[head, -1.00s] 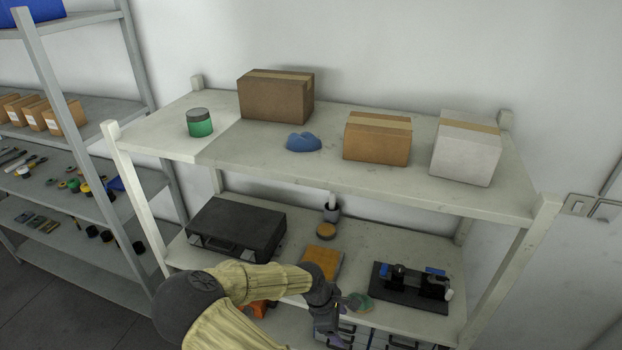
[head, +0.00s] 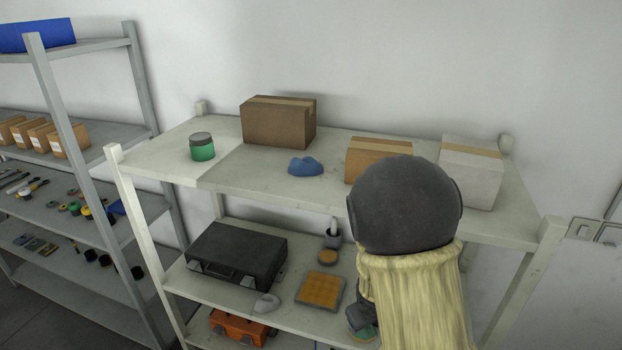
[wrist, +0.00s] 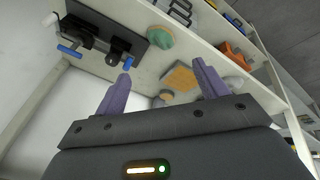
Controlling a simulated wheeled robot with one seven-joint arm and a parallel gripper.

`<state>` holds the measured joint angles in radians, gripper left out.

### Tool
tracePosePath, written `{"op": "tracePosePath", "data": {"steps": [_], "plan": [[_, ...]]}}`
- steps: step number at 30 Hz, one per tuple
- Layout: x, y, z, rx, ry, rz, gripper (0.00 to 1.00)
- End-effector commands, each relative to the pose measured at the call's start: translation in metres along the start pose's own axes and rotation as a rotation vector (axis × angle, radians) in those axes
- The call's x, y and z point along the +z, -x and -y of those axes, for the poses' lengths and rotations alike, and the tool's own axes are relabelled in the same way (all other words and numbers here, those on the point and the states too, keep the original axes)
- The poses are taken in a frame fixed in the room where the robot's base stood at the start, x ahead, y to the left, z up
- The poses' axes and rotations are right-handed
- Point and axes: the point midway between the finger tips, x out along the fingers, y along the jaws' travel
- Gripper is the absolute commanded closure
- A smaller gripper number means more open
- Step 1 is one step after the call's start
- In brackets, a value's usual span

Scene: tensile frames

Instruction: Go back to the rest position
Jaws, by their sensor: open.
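My gripper (wrist: 163,85) is open in the wrist view, with two purple fingers spread apart and nothing between them. In the head view my arm is folded upright in front of the shelf's right part, and it hides most of the gripper. The wrist view looks at the shelf tilted, with a black fixture with blue handles (wrist: 95,42), a green and tan round pad (wrist: 160,37) and an orange square pad (wrist: 181,78) beyond the fingers.
The white shelf (head: 240,178) holds cardboard boxes (head: 279,122), a green jar (head: 202,147) and a blue cloth-like lump (head: 305,166) on top. Below are a black case (head: 237,254) and an orange toolbox (head: 238,327). A grey rack (head: 95,215) stands left.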

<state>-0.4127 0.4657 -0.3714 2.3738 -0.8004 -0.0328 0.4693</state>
Motion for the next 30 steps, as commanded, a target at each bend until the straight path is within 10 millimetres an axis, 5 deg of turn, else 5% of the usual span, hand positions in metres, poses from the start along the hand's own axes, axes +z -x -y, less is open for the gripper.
{"op": "tracePosePath", "data": {"steps": [6,15,30], "plan": [[0.037,0.052,-0.012,-0.018,-0.235,0.041,0.27],[0.082,0.109,0.009,-0.114,-0.435,0.1,0.27],[0.086,0.115,0.014,-0.132,-0.453,0.108,0.27]]}}
